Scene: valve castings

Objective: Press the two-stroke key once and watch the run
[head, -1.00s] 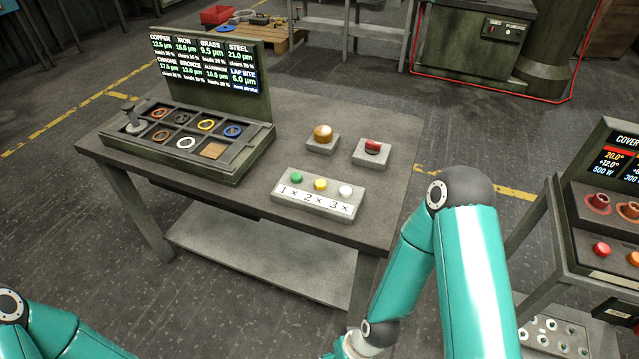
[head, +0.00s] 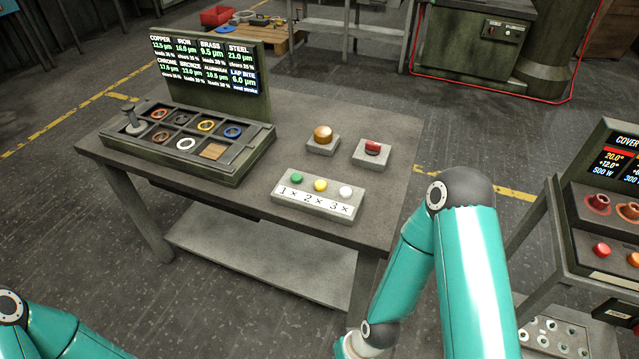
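A key block (head: 317,201) lies at the front right of the table, marked 1×, 2× and 3×. Its green key (head: 297,178) is above 1×, its yellow key (head: 320,185) above 2×, its white key (head: 345,192) above 3×. Behind it are an amber domed button (head: 323,134) and a red button (head: 373,147), each on its own grey block. A dark tray (head: 250,152) at the left holds coloured rings in compartments, with a lit display (head: 210,75) behind it listing metals and µm values. Neither gripper shows; only parts of my arms are in view.
The table top (head: 290,120) is otherwise clear around the buttons. A second stand (head: 560,240) with a screen and red and orange buttons is at the right. A pallet (head: 255,45) with a red bin (head: 217,15) lies on the floor behind.

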